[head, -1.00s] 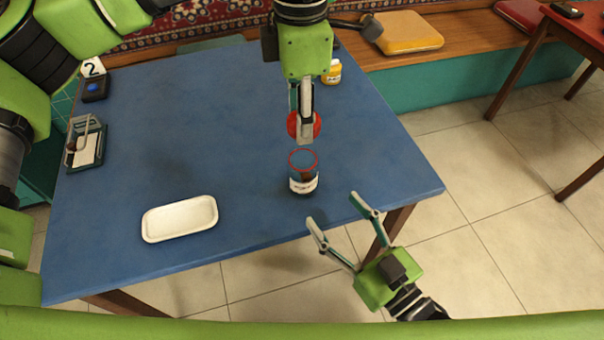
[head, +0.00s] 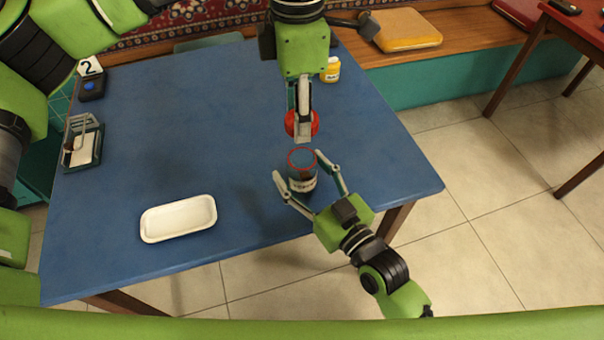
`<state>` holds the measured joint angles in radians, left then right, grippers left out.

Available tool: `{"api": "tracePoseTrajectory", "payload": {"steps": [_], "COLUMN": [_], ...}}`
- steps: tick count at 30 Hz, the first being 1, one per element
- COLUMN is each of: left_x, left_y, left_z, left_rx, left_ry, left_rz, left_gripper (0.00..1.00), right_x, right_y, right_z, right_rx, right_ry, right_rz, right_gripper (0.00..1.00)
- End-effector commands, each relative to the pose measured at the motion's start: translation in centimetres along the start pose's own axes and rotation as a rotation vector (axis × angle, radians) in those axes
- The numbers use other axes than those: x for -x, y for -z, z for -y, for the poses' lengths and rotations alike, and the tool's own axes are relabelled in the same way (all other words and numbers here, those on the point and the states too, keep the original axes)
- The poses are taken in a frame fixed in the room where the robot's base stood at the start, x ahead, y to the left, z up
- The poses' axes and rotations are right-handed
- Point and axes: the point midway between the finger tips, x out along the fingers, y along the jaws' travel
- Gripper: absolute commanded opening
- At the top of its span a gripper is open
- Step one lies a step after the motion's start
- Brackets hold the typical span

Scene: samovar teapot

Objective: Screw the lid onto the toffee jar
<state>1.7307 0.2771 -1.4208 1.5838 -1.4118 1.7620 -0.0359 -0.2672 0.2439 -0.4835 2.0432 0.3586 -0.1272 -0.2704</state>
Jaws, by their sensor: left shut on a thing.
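The toffee jar (head: 302,184) stands upright near the front right edge of the blue table, with a red ring at its open top and a pale label. The red lid (head: 314,123) is held above and just behind the jar by my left gripper (head: 303,138), which points down and is shut on it. The lid is apart from the jar and partly hidden by the fingers. My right gripper (head: 306,167) comes from the front right. Its fingers are spread open, one on each side of the jar; whether they touch it I cannot tell.
A white tray (head: 150,236) lies at the table's front left. A small yellow-capped jar (head: 331,70) stands at the back. A teal holder (head: 95,150) and a dark device with a blue button (head: 92,87) are at the left edge. The middle of the blue table (head: 200,130) is clear.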

Motion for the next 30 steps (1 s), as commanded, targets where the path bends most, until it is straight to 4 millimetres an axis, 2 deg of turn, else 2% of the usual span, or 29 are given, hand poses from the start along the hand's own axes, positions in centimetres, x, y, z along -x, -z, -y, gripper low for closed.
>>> {"api": "tracePoseTrajectory", "payload": {"steps": [7, 8, 12, 14, 15, 20, 30], "left_x": [0.0, 0.0, 0.0, 0.0, 0.0, -0.7, -5.0], "left_y": [0.0, 0.0, 0.0, 0.0, 0.0, 0.0, 0.0], "left_z": [0.0, 0.0, 0.0, 0.0, 0.0, 0.0, 0.1], "left_rx": [0.000, 0.000, 0.000, 0.000, 0.000, 0.000, 0.000], "left_ry": [0.000, 0.000, 0.000, 0.000, 0.000, 0.002, 0.001], "left_rz": [0.000, 0.000, 0.000, 0.000, 0.000, -0.001, -0.002], "left_gripper": [0.27, 0.27, 0.27, 0.27, 0.27, 0.27, 0.27], "right_x": [-0.1, -0.1, 0.0, 0.0, 0.0, 0.0, 0.0], "right_y": [0.0, 0.0, 0.0, 0.0, 0.0, 0.0, 0.1], "right_z": [0.0, 0.0, 0.0, 0.0, 0.0, 0.0, 0.0], "right_rx": [0.000, 0.000, 0.000, 0.000, 0.000, 0.001, 0.001], "right_ry": [0.000, 0.000, 0.000, 0.000, 0.000, 0.000, 0.000], "right_rz": [0.000, 0.000, -0.001, -0.001, -0.001, -0.001, -0.001], "right_gripper": [0.61, 0.58, 0.22, 0.06, 0.02, 0.02, 0.02]}}
